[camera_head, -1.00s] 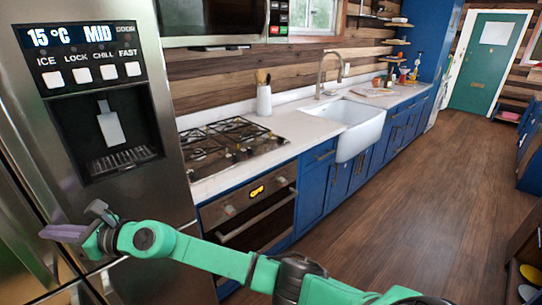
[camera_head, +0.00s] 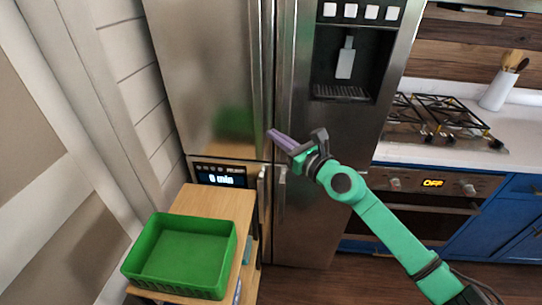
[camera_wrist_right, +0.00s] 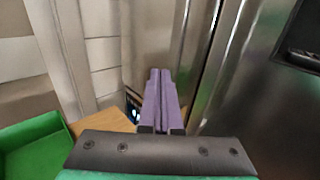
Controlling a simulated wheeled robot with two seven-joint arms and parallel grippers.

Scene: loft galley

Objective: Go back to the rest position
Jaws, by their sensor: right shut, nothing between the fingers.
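My right gripper (camera_head: 284,140) is in front of the steel fridge (camera_head: 212,80), near its long vertical handles. Its purple fingers are shut together with nothing between them. The right wrist view also shows the closed fingers (camera_wrist_right: 160,98), pointing toward the fridge front. My green right arm comes in from the lower right of the head view. My left gripper does not show in either view.
A green crate (camera_head: 142,261) stands on a wooden cart (camera_head: 226,207) at lower left, beside the fridge. The oven (camera_head: 440,209) and gas stove (camera_head: 440,118) are at right. Wooden floor (camera_head: 370,284) shows at bottom right.

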